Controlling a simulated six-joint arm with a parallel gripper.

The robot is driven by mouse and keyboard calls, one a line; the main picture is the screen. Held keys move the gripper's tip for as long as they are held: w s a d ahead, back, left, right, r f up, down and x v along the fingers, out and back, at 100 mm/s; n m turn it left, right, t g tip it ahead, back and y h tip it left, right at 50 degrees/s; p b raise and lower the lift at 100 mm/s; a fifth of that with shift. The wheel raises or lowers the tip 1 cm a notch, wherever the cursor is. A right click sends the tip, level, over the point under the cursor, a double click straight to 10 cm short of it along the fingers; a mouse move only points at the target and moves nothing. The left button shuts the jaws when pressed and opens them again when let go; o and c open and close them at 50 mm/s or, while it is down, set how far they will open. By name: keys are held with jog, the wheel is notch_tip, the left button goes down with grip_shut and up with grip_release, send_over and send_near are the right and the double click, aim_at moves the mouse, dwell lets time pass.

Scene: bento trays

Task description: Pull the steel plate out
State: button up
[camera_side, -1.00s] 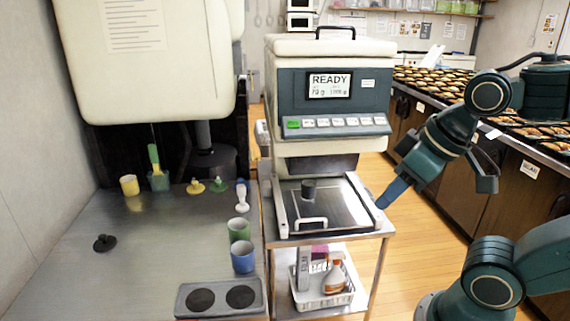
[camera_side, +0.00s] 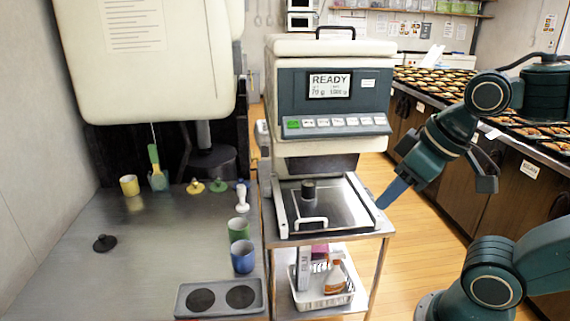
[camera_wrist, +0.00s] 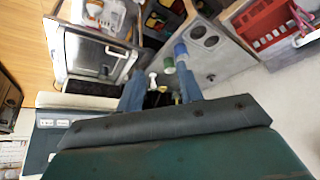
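The steel plate (camera_side: 345,208) lies flat in the cream-edged front bay of the READY machine. It has a white handle (camera_side: 311,222) at its front edge and a dark knob (camera_side: 308,190) on it. The plate also shows at the upper left of the wrist view (camera_wrist: 84,57). My gripper (camera_side: 435,197) is to the right of the plate, apart from the handle. Its two blue fingers are spread with nothing between them, as the wrist view (camera_wrist: 160,92) also shows.
The machine (camera_side: 333,110) stands behind the plate on a small steel cart. A white basket (camera_side: 322,296) with a spray bottle sits on the shelf below. On the left counter (camera_side: 165,250) are cups (camera_side: 243,257), small knobs and a two-burner plate (camera_side: 221,298). Food trays line the right counter.

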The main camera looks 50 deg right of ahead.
jog(key=shift+w, duration=0.1)
jog(key=shift+c, duration=0.4)
jog(key=n+g+h, duration=0.2)
jog(key=n+g, duration=0.2)
jog(key=n, duration=0.5)
send_over(311, 219)
jog(key=s+a, duration=0.2)
jog(key=s+a+x, duration=0.1)
jog(key=x, duration=0.8)
jog(key=s+a+f+x, duration=0.1)
jog(key=a+x, duration=0.1)
jog(key=x, duration=0.8)
jog(key=shift+s, duration=0.4)
jog(key=shift+f, duration=0.25)
jog(key=shift+a+x, duration=0.15)
jog(key=shift+x, duration=3.2)
jog(key=shift+a+x, duration=0.15)
jog(key=shift+x, duration=3.2)
